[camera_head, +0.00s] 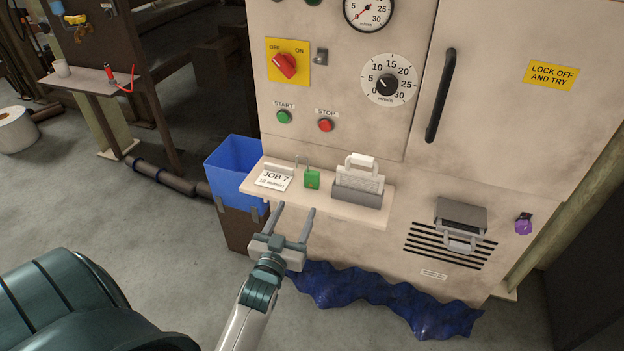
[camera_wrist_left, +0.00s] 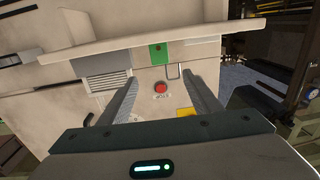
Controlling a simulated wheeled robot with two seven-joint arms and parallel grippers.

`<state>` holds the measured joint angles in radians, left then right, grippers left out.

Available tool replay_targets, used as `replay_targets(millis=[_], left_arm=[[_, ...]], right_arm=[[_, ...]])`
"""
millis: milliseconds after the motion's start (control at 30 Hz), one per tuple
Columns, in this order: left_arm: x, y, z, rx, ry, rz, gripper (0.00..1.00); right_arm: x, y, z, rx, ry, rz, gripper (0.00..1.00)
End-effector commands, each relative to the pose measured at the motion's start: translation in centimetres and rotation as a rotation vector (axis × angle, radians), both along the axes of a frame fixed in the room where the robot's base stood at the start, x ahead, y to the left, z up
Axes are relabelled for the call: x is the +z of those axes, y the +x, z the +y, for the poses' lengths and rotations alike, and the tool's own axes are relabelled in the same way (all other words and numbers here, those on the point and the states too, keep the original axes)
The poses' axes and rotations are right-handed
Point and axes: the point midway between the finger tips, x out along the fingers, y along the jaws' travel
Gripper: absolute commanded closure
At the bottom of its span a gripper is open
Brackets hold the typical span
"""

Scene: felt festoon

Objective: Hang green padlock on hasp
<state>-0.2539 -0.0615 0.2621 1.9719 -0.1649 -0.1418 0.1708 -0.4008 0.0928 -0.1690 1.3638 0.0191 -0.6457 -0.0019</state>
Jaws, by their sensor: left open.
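The green padlock (camera_head: 312,179) stands on the small shelf (camera_head: 232,187) on the machine's front, its shackle pointing up. The padlock also shows in the left wrist view (camera_wrist_left: 157,53), near the shelf edge. A small grey metal fitting (camera_head: 320,56), which looks like the hasp, is fixed right of the red rotary switch (camera_head: 285,66). My left gripper (camera_head: 296,207) is open and empty, in front of and below the shelf in the head view, apart from the padlock. Its two fingers (camera_wrist_left: 163,80) are spread in the wrist view. My right gripper is not in view.
On the shelf, a JOB 7 card (camera_head: 274,179) lies left of the padlock and a grey holder with white tags (camera_head: 358,193) stands right. A blue bin (camera_head: 236,165) is at the left. A purple padlock (camera_head: 523,224) hangs far right. A blue cloth (camera_head: 390,300) lies below.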

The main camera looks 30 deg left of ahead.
Motion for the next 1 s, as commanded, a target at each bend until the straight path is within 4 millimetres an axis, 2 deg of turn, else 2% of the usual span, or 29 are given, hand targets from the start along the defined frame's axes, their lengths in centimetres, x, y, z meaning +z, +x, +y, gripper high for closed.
replay_targets(millis=[533,700,1000], left_arm=[[0.1,8.9,2.7,0.0,0.0,-0.001,0.42],[0.0,10.2,3.1,0.0,0.0,0.0,0.42],[0.0,10.4,3.1,0.0,0.0,0.001,0.42]], right_arm=[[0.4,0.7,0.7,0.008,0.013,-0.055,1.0],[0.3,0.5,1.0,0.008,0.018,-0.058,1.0],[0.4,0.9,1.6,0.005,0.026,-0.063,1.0]])
